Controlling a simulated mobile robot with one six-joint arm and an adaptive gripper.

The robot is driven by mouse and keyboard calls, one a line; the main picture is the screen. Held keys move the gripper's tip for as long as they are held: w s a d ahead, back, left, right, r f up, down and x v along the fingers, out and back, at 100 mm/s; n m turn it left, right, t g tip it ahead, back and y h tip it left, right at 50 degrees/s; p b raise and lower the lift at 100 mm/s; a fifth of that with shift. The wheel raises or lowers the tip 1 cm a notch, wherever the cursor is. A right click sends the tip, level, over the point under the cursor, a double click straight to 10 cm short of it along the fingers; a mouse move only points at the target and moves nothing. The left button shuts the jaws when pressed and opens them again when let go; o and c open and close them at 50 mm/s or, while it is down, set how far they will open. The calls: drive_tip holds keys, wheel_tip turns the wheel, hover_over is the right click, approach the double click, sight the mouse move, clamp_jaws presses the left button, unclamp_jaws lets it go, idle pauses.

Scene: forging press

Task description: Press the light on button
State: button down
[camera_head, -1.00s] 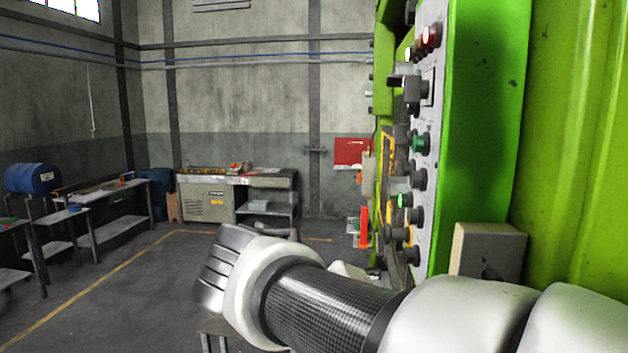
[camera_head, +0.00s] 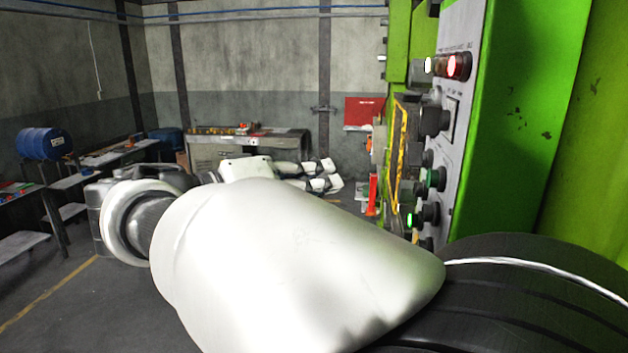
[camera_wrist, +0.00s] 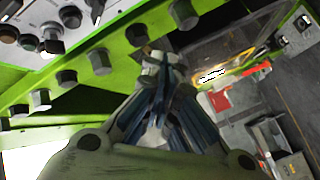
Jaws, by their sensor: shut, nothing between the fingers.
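The grey control panel (camera_head: 466,98) is on the green press at the right of the head view. It bears lit red lamps (camera_head: 457,66), a large dark selector knob (camera_head: 433,121), a green button (camera_head: 435,179) and several dark buttons. Labels are too small to read, so I cannot tell which is the light on button. Part of the panel with buttons (camera_wrist: 30,43) shows at the upper left of the wrist view. My gripper (camera_wrist: 163,62) is shut and empty, apart from these buttons. In the head view, it (camera_head: 328,175) shows beyond my arm, left of the panel.
The green press body (camera_head: 520,110) fills the right side. Dark knobs or bolts (camera_wrist: 66,79) line a green edge in the wrist view. A workbench (camera_head: 250,145) stands at the back wall, with a blue barrel (camera_head: 44,143) and side tables at the left.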

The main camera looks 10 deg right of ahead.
sight(419, 190)
drive_tip(key=shift+d, duration=0.15)
drive_tip(key=s+d+b, duration=0.2)
drive_tip(key=d, duration=0.6)
drive_tip(key=shift+s, duration=0.35)
drive_tip(key=shift+d+b, duration=0.2)
drive_tip(key=shift+b, duration=0.1)
idle(0.8)
drive_tip(key=shift+s+d+b, duration=0.15)
drive_tip(key=shift+d+b, duration=0.15)
drive_tip(key=shift+s+d+b, duration=0.1)
drive_tip(key=shift+d+b, duration=0.3)
idle(0.7)
drive_tip(key=shift+a, duration=0.15)
idle(0.3)
drive_tip(key=shift+w+a, duration=0.25)
drive_tip(key=shift+a, duration=0.4)
